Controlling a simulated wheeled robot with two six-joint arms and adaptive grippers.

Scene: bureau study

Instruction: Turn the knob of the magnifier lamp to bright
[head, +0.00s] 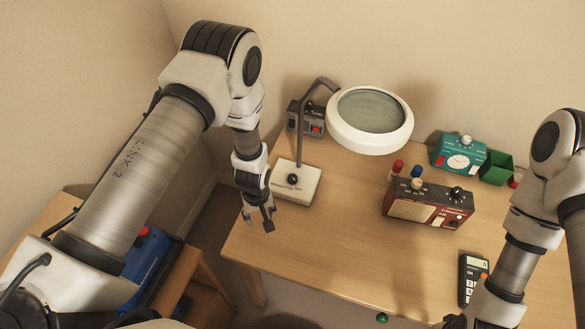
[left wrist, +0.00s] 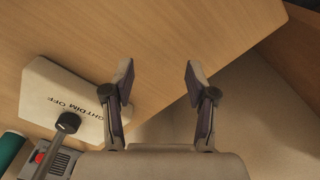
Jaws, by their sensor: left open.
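The magnifier lamp has a white base (head: 305,190) near the table's left edge, a thin grey post and a round white head (head: 335,125). Its black knob (head: 292,179) sits on the base. In the left wrist view the base (left wrist: 45,85) is at the left, with "DIM" and "OFF" readable beside the dark knob (left wrist: 68,122); its pointing direction is unclear. My left gripper (head: 258,222) is open and empty, to the left and front of the base, apart from the knob. Its spread fingers show in the left wrist view (left wrist: 160,85). My right gripper (head: 465,321) is mostly cut off at the bottom edge.
A grey box with a red button (head: 316,130) stands behind the lamp's post. A red radio (head: 425,208), teal device (head: 460,153), green container (head: 497,168) and calculator (head: 472,275) are further right. The table (head: 310,250) is clear in front of the lamp.

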